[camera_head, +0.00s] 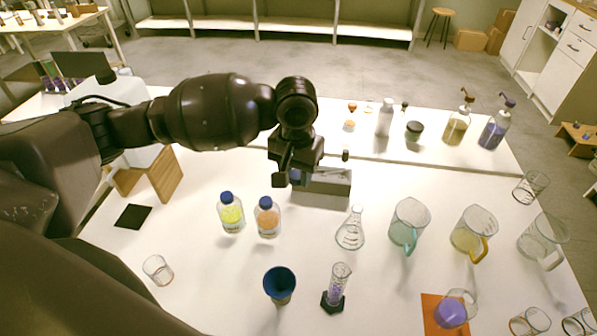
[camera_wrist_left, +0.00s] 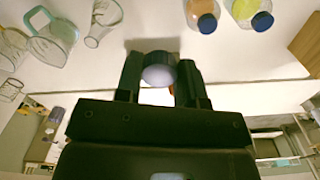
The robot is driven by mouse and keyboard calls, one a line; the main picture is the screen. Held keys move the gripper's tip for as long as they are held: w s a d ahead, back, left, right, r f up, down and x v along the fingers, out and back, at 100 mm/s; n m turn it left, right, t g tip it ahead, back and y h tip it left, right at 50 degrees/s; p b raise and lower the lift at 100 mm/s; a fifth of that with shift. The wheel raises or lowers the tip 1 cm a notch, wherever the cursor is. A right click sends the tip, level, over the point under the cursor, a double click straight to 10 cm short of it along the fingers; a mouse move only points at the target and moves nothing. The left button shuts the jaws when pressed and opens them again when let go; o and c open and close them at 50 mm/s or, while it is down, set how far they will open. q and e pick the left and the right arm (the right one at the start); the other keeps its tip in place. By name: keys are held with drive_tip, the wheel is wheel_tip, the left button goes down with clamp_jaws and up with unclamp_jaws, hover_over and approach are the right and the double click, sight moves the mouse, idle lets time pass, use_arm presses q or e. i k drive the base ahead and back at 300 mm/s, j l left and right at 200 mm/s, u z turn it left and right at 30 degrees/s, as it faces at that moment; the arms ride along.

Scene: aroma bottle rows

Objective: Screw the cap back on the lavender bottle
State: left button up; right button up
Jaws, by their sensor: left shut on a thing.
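My left gripper (camera_head: 293,180) is above the table, just behind the yellow and orange bottles. In the left wrist view its fingers (camera_wrist_left: 160,80) are shut on a small round thing with a dark blue edge and a pale grey-lavender face, which looks like a cap (camera_wrist_left: 158,74). In the head view the gripper mostly hides it. I cannot make out an uncapped lavender bottle; one may be hidden behind the gripper. The yellow bottle (camera_head: 231,214) and the orange bottle (camera_head: 267,218) stand upright with blue caps on. My right gripper is not in view.
In front stand a blue funnel cup (camera_head: 280,284), a cylinder with lavender liquid (camera_head: 337,284) and a conical flask (camera_head: 351,232). Glass jugs (camera_head: 408,222) stand to the right. A wooden rack (camera_head: 160,177) is at the left.

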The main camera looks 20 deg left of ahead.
sight(457, 307)
drive_tip(key=j, duration=0.3)
drive_tip(key=i+j, duration=0.15)
drive_tip(key=j, duration=0.15)
drive_tip(key=z, duration=1.25)
